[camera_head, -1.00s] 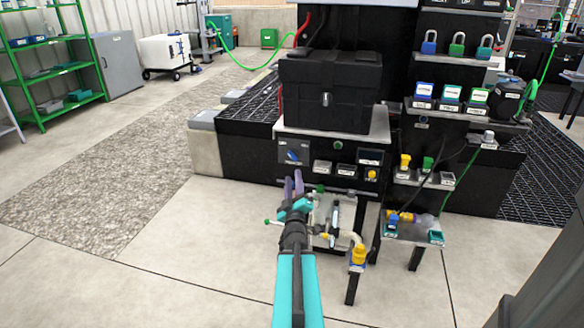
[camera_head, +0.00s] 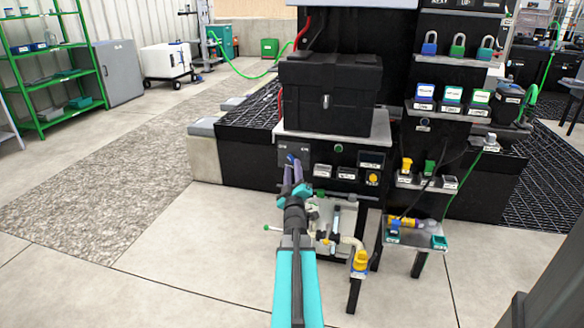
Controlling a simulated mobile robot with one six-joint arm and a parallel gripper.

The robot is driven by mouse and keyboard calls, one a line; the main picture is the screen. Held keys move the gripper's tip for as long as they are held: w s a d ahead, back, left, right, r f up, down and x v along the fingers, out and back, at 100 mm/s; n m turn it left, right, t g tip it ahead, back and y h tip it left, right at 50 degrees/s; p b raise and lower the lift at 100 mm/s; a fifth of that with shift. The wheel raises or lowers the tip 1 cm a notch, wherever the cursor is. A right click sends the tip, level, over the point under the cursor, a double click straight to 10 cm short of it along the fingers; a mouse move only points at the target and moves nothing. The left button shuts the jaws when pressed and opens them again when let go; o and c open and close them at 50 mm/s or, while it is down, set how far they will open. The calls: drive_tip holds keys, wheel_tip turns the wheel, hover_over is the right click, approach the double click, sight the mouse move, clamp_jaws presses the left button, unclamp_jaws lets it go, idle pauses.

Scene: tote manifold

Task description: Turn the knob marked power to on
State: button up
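The power knob (camera_head: 290,158) is a small blue knob on the dark control panel (camera_head: 309,157) below the black case. Its label is too small to read surely. My gripper (camera_head: 292,172) is at the knob, its two purple-grey fingers pointing up at it and partly covering it. The fingertips look close to or around the knob; contact cannot be told. The fingers look slightly apart, with the knob between or just behind their tips. How the knob is turned is hard to see.
A black case (camera_head: 330,90) stands above the panel. A green button (camera_head: 338,148), a yellow knob (camera_head: 373,178) and labelled switches sit to the right. Pipes with a yellow fitting (camera_head: 360,260) and a small side table (camera_head: 412,237) stand below right. The floor at left is clear.

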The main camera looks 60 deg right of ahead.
drive_tip(key=shift+x, duration=1.1)
clamp_jaws()
